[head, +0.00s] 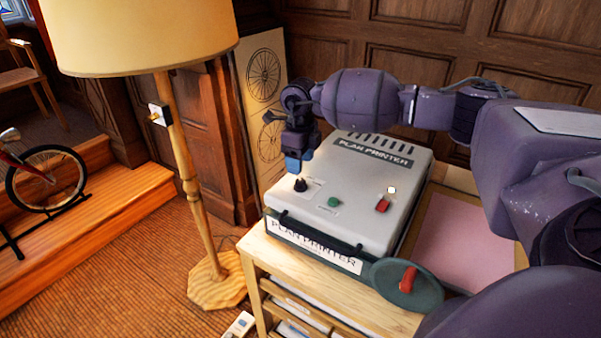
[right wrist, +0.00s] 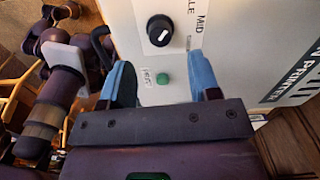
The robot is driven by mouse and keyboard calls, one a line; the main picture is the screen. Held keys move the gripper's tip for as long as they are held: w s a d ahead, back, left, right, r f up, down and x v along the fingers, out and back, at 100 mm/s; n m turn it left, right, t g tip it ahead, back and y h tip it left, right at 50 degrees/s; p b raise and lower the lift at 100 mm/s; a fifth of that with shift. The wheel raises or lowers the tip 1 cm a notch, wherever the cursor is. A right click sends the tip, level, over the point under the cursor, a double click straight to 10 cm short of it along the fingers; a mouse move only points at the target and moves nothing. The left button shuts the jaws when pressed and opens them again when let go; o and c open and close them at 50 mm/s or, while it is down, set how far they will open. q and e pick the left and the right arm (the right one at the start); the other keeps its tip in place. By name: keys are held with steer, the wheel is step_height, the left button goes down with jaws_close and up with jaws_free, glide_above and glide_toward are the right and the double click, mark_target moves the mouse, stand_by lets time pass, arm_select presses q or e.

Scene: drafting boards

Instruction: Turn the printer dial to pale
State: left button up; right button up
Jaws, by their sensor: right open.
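The plan printer (head: 370,190) is a pale box on a wooden stand. Its dial (head: 300,184) is a black knob near the left front of the top. In the right wrist view the dial (right wrist: 160,30) has a short white mark, with the words MID and a partly cut-off "LE" beside it; which word the mark points at is unclear. My right gripper (head: 298,162) is open and empty, pointing down just above the dial, apart from it. Its blue fingers (right wrist: 162,82) show in the right wrist view with the dial beyond their tips. My left gripper is not in view.
A green button (head: 333,202) and a red switch (head: 383,204) sit on the same top. A green wheel with a red handle (head: 408,278) is at the printer's front right. A floor lamp (head: 180,170) stands left. A pink sheet (head: 455,245) lies right of the printer.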

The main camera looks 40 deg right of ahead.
mark_target(301, 181)
steer(key=shift+r, duration=2.45)
